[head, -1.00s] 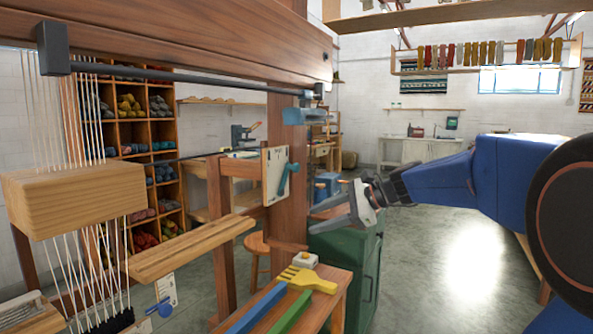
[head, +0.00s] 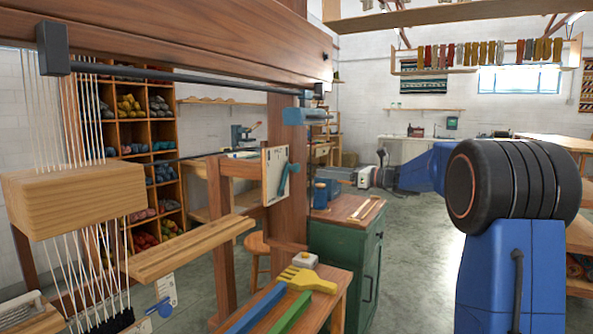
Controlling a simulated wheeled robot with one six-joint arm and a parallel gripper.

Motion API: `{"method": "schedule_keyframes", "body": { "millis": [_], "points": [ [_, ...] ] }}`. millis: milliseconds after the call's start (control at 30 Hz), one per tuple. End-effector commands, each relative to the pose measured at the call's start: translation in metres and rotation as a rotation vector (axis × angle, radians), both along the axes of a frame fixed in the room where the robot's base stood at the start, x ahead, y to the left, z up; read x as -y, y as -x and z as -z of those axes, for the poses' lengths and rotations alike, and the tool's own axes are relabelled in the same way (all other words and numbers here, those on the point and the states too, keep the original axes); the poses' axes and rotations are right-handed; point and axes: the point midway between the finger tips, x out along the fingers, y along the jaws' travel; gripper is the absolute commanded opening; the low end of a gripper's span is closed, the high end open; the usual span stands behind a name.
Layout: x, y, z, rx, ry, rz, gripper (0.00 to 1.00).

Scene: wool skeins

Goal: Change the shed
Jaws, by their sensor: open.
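The wooden loom has a pale panel (head: 268,177) with dark marks, fixed beside its upright post. A teal lever (head: 285,178) is mounted on the panel, tilted with its handle up and right. White warp threads (head: 88,130) run down at the left through a thick wooden bar (head: 75,198). My gripper (head: 342,175) is small in the picture, to the right of the lever and apart from it, beyond the loom post. It is open, with nothing seen in it. Its fingertips are hard to make out against the background.
A bench on the loom holds a yellow comb (head: 306,280), a blue stick (head: 257,307) and a green stick (head: 291,312). A green cabinet (head: 345,255) stands behind it, with a blue tool (head: 325,191) on top. Wool shelves (head: 150,130) stand at the back left. The floor at centre right is clear.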

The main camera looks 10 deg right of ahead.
Motion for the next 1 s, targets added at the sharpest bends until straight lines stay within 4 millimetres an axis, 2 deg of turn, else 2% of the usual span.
{"method": "schedule_keyframes", "body": {
  "millis": [100, 600, 800, 1000],
  "points": [
    [-0.018, -0.014, 0.000, 0.000, 0.001, -0.003, 0.46],
    [-0.080, -0.072, 0.000, 0.001, 0.002, -0.002, 0.46],
    [-0.094, -0.086, 0.000, -0.001, 0.002, -0.001, 0.46],
    [-0.098, -0.090, 0.000, 0.001, 0.002, 0.000, 0.46]
  ]
}}
